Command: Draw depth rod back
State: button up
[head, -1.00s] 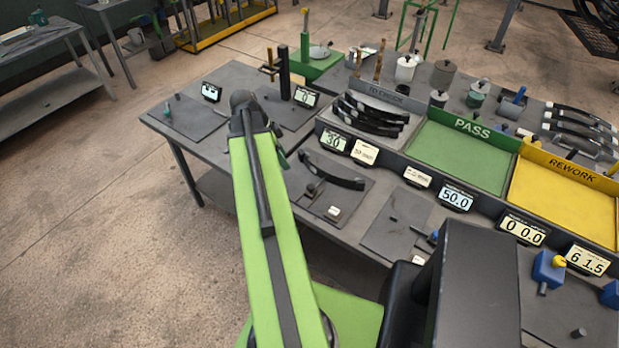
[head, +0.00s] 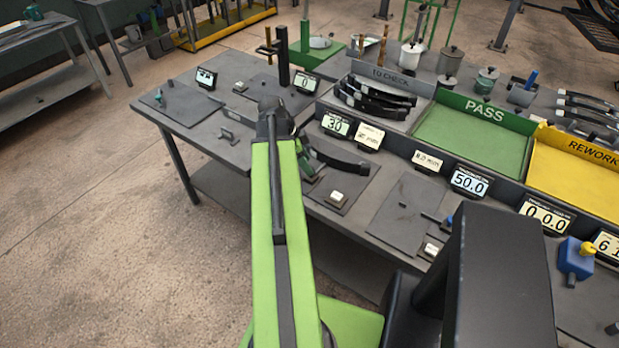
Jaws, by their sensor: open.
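My green arm rises through the middle of the view to a dark joint. Behind it a short green and dark part hangs down, and my gripper (head: 309,174) is at its end, small and partly hidden by the arm. It is open, close to a plate with a dark curved leaf spring (head: 340,158). I cannot tell for certain which part is the depth rod. A thin rod with a blue end (head: 436,219) lies at the station right of the spring. A small grey T-shaped piece (head: 228,136) stands on the bench left of my arm.
Displays reading 30 (head: 336,124), 0 (head: 304,82) and 50.0 (head: 470,182) stand on the bench. Behind are a TO CHECK tray (head: 395,78) of springs, a green PASS tray (head: 465,140) and a yellow REWORK tray (head: 575,180). Floor is open at left.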

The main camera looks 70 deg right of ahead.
jog(key=b+x, duration=0.1)
jog(key=x, duration=0.2)
jog(key=shift+r, duration=0.1)
grip_shut()
jog(key=shift+a, duration=0.1)
dwell(1.3)
